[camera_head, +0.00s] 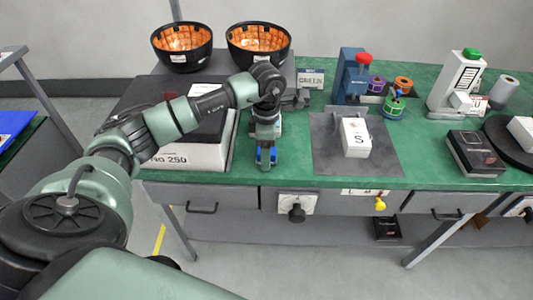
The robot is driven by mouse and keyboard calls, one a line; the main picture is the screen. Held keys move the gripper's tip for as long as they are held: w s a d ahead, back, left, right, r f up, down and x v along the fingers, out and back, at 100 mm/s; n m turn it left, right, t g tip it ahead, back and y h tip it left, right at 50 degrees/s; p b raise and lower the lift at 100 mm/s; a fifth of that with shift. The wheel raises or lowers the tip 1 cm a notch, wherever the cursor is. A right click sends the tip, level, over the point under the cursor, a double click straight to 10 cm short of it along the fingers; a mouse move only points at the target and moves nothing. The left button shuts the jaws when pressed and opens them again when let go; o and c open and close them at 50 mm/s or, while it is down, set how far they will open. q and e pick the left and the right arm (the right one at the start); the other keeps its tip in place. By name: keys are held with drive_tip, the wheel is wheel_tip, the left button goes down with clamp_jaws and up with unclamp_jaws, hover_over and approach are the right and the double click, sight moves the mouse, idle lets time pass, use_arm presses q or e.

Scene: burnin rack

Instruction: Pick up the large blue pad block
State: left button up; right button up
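A small piece of blue (273,155) shows at the lower end of my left arm, on the green bench top near its front edge. It may be the large blue pad block; most of it is hidden behind my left gripper (265,158). The gripper points down over this blue thing, with blue showing on both sides of it. I cannot tell whether the fingers are closed on it or only around it. My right gripper is out of view.
A white box marked No 250 (188,157) stands left of the gripper, and a grey mat (330,160) with a white block (355,138) lies right. Two black bowls with orange insides (182,45) stand behind. A blue press with a red knob (349,78) stands back right.

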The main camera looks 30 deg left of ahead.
use_arm(q)
clamp_jaws()
drive_tip(key=shift+r, duration=0.15)
wheel_tip(320, 180, up, 20)
idle(0.5)
